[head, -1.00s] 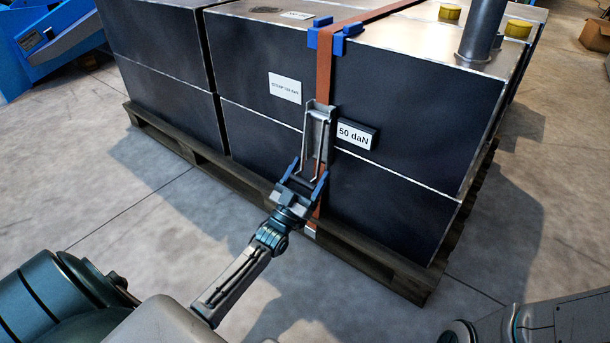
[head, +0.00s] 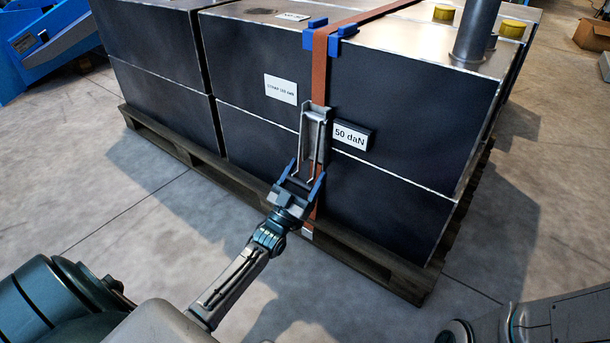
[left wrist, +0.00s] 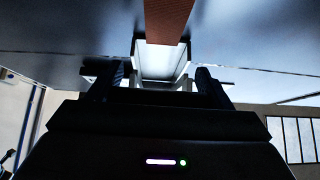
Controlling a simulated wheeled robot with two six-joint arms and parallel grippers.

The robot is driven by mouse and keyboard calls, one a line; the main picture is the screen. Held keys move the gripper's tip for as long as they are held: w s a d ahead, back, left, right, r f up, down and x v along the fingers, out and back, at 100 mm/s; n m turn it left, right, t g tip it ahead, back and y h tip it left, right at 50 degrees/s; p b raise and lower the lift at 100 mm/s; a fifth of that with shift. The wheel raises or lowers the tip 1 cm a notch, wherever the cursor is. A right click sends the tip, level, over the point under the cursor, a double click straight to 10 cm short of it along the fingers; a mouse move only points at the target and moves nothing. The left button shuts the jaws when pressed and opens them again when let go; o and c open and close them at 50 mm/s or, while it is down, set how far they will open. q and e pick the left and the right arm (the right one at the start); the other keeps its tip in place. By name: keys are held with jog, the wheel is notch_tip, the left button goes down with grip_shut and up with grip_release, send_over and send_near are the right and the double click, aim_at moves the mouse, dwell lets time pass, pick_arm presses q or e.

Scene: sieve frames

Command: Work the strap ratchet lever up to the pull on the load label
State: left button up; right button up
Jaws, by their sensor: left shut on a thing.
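An orange strap (head: 320,75) runs over dark boxes and down their front face. A grey ratchet (head: 314,127) sits on the strap, with its metal lever (head: 296,162) pointing down. My left gripper (head: 297,186) is shut on the lever's lower end, its blue fingers either side. In the left wrist view the gripper (left wrist: 155,85) shows the lever (left wrist: 160,62) between its fingers and the strap above. A small display (head: 350,136) beside the ratchet reads "50 daN". A white label (head: 281,88) is left of the strap; its print is too small to read surely. My right gripper is not in view.
The boxes stand on a wooden pallet (head: 372,266) on a concrete floor. Blue corner guards (head: 322,38) sit under the strap at the top edge. A grey post (head: 475,30) and yellow caps (head: 444,13) stand on top. Floor in front is clear.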

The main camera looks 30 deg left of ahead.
pick_arm(q)
jog(key=shift+r, duration=0.15)
jog(key=o, duration=1.4)
jog(key=p+v, duration=0.3)
jog(key=v, duration=0.7)
jog(key=shift+s+f+p, duration=0.3)
jog(key=shift+p, duration=0.1)
